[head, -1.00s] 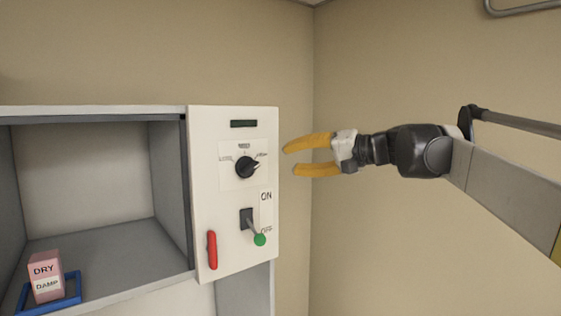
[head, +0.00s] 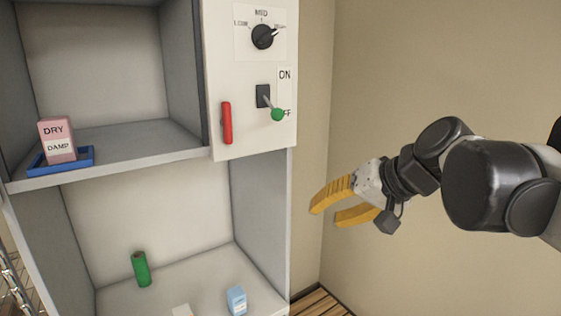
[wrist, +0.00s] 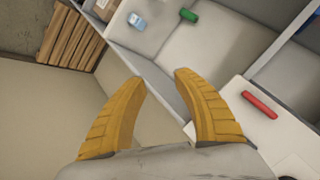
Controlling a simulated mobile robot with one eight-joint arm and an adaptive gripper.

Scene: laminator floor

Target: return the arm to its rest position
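My gripper (head: 325,212) has two yellow fingers and hangs in free air to the right of the cabinet, in front of the beige wall. In the wrist view my gripper (wrist: 157,78) shows its fingers spread apart with nothing between them. My arm reaches in from the right edge of the head view, bent at the dark joint. The gripper touches nothing that I can see.
The shelves hold a pink box (head: 57,140) in a blue tray (head: 78,160), a green cylinder (head: 141,269) and a blue carton (head: 236,299).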

